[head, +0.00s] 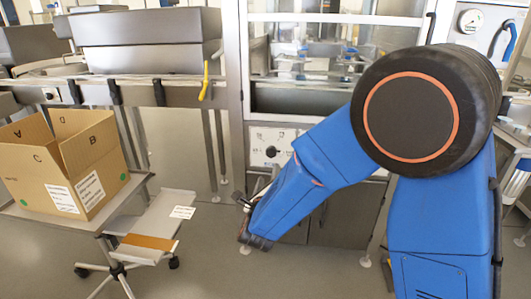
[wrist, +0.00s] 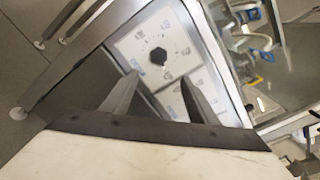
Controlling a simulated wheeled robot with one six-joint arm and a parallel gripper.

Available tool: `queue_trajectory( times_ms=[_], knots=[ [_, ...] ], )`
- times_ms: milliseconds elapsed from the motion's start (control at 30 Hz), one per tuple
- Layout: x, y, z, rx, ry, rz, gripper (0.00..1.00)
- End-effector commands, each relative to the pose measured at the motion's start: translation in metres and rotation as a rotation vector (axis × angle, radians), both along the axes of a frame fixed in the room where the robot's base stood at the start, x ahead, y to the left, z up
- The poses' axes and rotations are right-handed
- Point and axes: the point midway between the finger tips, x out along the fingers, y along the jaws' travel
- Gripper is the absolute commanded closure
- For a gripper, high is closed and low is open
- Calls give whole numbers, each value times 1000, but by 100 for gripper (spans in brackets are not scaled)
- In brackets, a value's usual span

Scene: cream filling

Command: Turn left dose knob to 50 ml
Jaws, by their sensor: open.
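A black dose knob (wrist: 158,56) sits on a white panel (wrist: 128,46) with printed marks around it. The marks are too small to read, so its setting cannot be told. In the head view a dark knob (head: 271,152) shows on the white panel (head: 258,136) of the machine, just left of my blue arm. My gripper (wrist: 159,82) is open and empty. Its two fingers point toward the panel, one on each side of the area below the knob in the wrist view, apart from it. A second marked panel section shows between the fingers, partly hidden by the right one.
The machine's glass-fronted cabinet (head: 330,30) stands above the panel. An open cardboard box (head: 45,175) is on a cart at left, beside a low grey tray stand (head: 160,225). A yellow handle (head: 205,80) hangs from the conveyor. Floor before the machine is clear.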

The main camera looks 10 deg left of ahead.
Motion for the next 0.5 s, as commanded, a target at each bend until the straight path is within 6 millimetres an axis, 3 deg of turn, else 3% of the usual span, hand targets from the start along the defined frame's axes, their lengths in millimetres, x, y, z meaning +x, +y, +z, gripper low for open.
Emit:
queue_trajectory(
  times_ms=[267,500],
  knots=[
    [2,5,-6,43,-33,-26,46],
    [37,4,-5,43,-33,-28,46]
  ],
)
